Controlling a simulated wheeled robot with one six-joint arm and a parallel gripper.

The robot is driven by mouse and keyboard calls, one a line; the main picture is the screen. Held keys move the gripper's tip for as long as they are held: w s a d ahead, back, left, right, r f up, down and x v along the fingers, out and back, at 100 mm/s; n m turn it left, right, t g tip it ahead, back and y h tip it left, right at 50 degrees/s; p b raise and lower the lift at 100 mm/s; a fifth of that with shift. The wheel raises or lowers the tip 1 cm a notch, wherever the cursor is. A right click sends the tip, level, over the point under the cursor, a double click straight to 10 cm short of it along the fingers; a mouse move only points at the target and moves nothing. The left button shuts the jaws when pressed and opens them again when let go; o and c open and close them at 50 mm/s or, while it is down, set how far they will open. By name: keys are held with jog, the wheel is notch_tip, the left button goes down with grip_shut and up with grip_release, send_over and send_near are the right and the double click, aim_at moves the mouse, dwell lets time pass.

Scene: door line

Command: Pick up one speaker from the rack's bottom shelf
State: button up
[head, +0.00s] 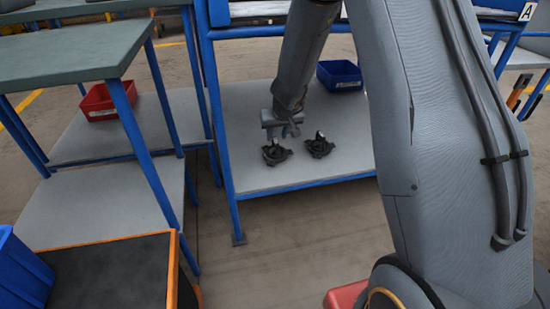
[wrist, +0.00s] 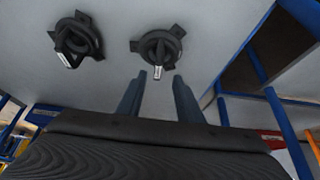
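Two black speakers with lobed round frames lie on the rack's grey bottom shelf (head: 345,165). In the head view the left speaker (head: 276,153) and the right speaker (head: 320,147) lie side by side near the front edge. My gripper (head: 284,134) points down just above and behind the left speaker. In the wrist view my gripper (wrist: 160,77) is open, its two fingers apart. That same speaker (wrist: 158,46) appears just beyond the fingertips, its pale tab in line with the gap. The other speaker (wrist: 76,40) is off to the left. Contact cannot be told.
A blue bin (head: 340,77) stands farther back on the shelf. Blue rack posts (head: 222,130) bound its left side. A neighbouring rack holds a red bin (head: 105,103). An orange-edged dark surface (head: 110,270) and a blue container (head: 20,270) are at lower left.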

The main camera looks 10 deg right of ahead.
aim_at(276, 141)
jog(key=shift+d+b+x, duration=0.2)
jog(key=shift+b+x, duration=1.8)
jog(key=shift+x, duration=1.85)
jog(key=shift+s, duration=0.15)
jog(key=shift+c, duration=0.4)
grip_shut()
